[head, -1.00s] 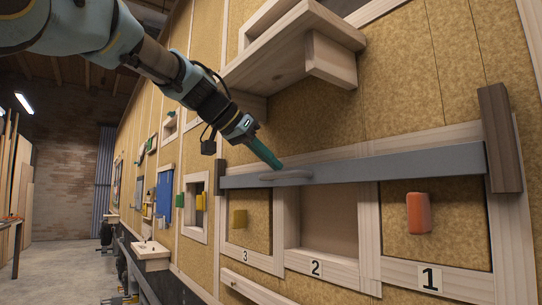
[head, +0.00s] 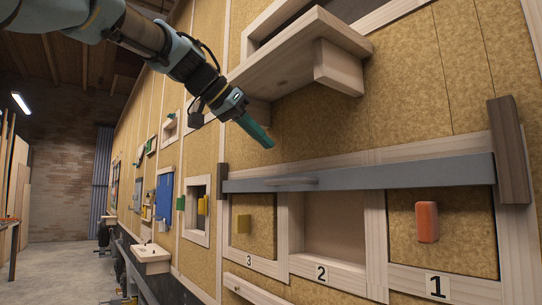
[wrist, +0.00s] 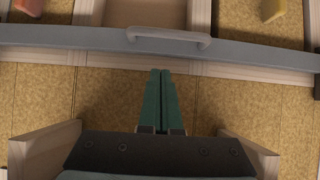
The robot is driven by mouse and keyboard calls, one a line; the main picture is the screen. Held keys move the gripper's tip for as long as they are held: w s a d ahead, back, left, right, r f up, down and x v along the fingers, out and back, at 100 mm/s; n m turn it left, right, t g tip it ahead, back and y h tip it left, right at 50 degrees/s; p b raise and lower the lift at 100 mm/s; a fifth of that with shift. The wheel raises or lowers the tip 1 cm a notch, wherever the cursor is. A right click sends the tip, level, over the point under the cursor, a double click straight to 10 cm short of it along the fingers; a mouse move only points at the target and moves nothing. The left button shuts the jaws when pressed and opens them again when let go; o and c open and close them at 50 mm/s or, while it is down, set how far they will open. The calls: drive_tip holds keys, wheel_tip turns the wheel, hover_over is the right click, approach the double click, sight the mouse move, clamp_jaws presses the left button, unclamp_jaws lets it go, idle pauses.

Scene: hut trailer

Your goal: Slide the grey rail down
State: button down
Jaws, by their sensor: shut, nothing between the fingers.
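The grey rail (head: 400,175) runs across the wall above the numbered compartments, between two dark wooden end blocks. A small grey handle (head: 291,183) sits on the rail, left of its middle. The rail also shows in the wrist view (wrist: 258,55), with its handle (wrist: 168,38) ahead of my fingertips. My gripper (head: 270,144) has green fingers and is shut and empty. It is above the rail and apart from the handle. In the wrist view the fingertips (wrist: 160,72) are together, just short of the rail in the picture.
A wooden shelf (head: 290,60) juts out above my gripper. Below the rail are compartment 3 with a yellow knob (head: 243,223), open compartment 2 (head: 335,228), and compartment 1 with an orange knob (head: 427,221). The dark right end block (head: 509,150) stands out from the wall.

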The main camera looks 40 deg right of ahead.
drive_tip(key=v, duration=0.5)
drive_tip(key=shift+w+a+r+b, duration=0.15)
drive_tip(key=shift+a+b, duration=0.15)
drive_tip(key=shift+a, duration=0.05)
drive_tip(key=w+a+f+n+t+y, duration=0.15)
drive_tip(key=w+a+f+n, duration=0.35)
drive_tip(key=f, duration=0.5)
drive_tip(key=w+a+f+n+t+y, duration=0.1)
drive_tip(key=w+a+f+n+y, duration=0.15)
drive_tip(key=w+a+f, duration=0.55)
drive_tip(key=w+a+f+n+t+y, duration=0.1)
drive_tip(key=w+a+f+n+y, duration=0.2)
drive_tip(key=f, duration=0.9)
drive_tip(key=s+a+f+n+y, duration=0.15)
drive_tip(key=a+f+n, duration=0.25)
drive_tip(key=a+f, duration=0.95)
drive_tip(key=s+a+f+n+g+y, duration=0.1)
drive_tip(key=s+a+f+n+y, duration=0.1)
drive_tip(key=s+a+f, duration=0.7)
drive_tip(key=shift+a+f+n, duration=0.45)
drive_tip(key=shift+a+f, duration=0.1)
drive_tip(key=shift+a, duration=0.7)
